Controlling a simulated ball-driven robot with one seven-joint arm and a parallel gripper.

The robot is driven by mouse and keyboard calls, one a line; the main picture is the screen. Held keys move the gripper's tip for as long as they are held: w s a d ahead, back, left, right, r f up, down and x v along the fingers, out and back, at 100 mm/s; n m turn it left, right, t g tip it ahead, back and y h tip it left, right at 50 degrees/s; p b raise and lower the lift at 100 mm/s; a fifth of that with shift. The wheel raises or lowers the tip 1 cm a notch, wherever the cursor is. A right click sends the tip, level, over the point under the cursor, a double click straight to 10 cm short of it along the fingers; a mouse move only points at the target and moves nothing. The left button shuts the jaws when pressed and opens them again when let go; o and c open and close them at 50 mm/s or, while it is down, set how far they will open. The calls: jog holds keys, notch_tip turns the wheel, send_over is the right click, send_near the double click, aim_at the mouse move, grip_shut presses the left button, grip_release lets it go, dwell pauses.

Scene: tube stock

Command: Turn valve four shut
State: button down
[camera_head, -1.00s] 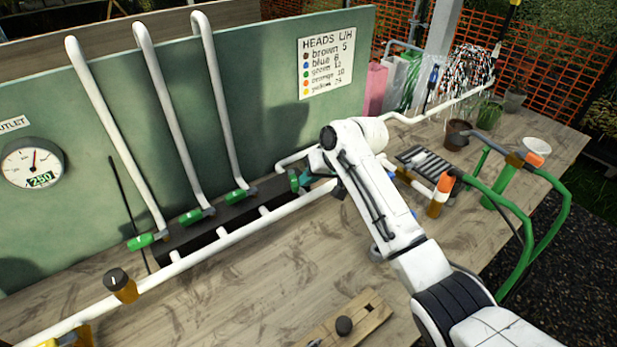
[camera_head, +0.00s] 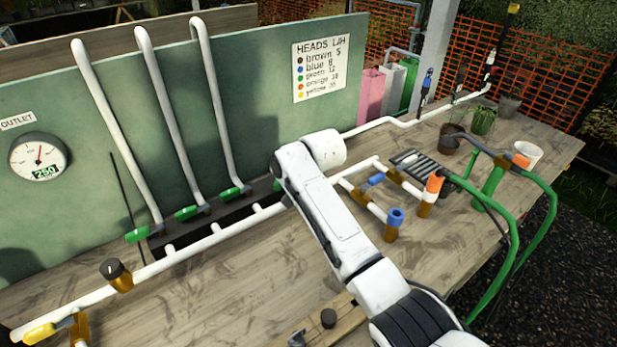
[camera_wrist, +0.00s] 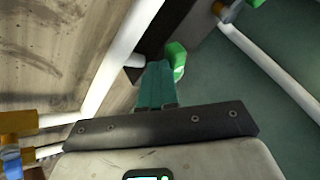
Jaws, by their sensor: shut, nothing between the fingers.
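A row of green valve handles sits along the dark manifold (camera_head: 160,241) at the foot of the green board. Three show in the head view: the left one (camera_head: 138,235), the middle one (camera_head: 187,212) and the right one (camera_head: 232,193). The fourth, valve four, is mostly hidden behind my arm there. In the wrist view its green handle (camera_wrist: 176,56) stands just right of my gripper's teal fingertips (camera_wrist: 156,70). The fingers are shut with nothing between them. I cannot tell whether they touch the handle.
A white pipe (camera_head: 190,250) runs in front of the manifold; white risers (camera_head: 115,135) climb the board. The outlet gauge (camera_head: 38,157) reads 250. A blue-capped fitting (camera_head: 394,222), an orange-capped fitting (camera_head: 432,186) and green hoses (camera_head: 525,240) lie right. Bare bench (camera_head: 230,295) lies in front.

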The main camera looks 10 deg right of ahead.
aim_at(276, 183)
jog(key=a+m+h, duration=0.1)
jog(key=a+m+h+b, duration=0.1)
jog(key=m, duration=0.1)
jog(key=a+m+h+b, duration=0.1)
jog(key=m, duration=0.1)
jog(key=shift+w+a+f+t, duration=0.15)
jog(key=shift+w+f+t, duration=0.1)
jog(key=shift+w+t, duration=0.05)
jog(key=shift+w+a+r+m+h+b, duration=0.15)
jog(key=shift+w+a+m+h+b, duration=0.3)
jog(key=shift+b, duration=0.7)
jog(key=shift+a+r+n+y, duration=0.15)
jog(key=shift+a+n+y, duration=0.1)
